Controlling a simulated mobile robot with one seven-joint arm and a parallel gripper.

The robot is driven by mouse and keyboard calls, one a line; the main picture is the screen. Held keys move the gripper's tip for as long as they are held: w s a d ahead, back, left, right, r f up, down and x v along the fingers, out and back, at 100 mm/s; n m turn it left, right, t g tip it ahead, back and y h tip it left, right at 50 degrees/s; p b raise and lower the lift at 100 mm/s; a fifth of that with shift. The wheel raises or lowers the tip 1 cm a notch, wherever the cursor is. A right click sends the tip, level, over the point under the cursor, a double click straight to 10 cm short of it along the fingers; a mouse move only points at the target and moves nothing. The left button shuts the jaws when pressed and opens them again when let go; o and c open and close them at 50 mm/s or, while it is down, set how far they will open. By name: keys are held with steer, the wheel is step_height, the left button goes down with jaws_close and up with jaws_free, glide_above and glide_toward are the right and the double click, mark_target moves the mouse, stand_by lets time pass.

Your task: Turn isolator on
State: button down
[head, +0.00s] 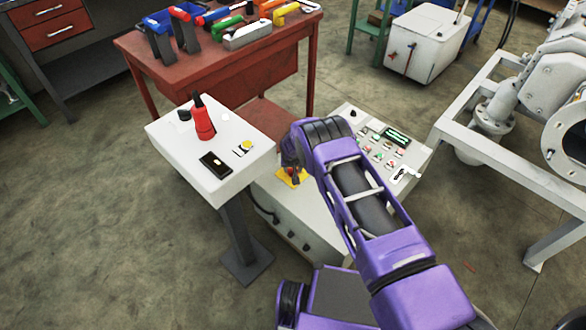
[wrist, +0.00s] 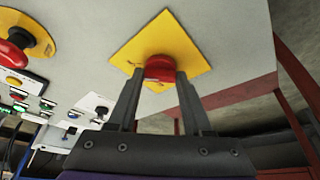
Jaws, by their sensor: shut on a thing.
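The isolator is a red knob (wrist: 159,66) on a square yellow plate (wrist: 187,50), fixed to the pale face of the control cabinet. In the wrist view my gripper (wrist: 160,76) has one finger on each side of the knob and is shut on it. In the head view the yellow plate (head: 284,179) shows at the cabinet's left side, under my purple arm. My arm hides part of the cabinet there.
The cabinet's sloped panel (head: 345,113) carries several buttons and a display. The wrist view shows a red mushroom button (wrist: 14,50) at the left. A white pedestal table (head: 172,137) with a red bottle (head: 203,124) stands left of my arm. A red workbench (head: 150,55) stands behind.

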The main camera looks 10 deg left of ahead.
steer(key=shift+c, duration=1.6)
jaws_free()
steer(key=shift+r, duration=0.1)
steer(key=p+v, duration=0.3)
steer(key=v, duration=1.4)
steer(key=shift+p, duration=0.3)
steer(key=shift+r, duration=0.1)
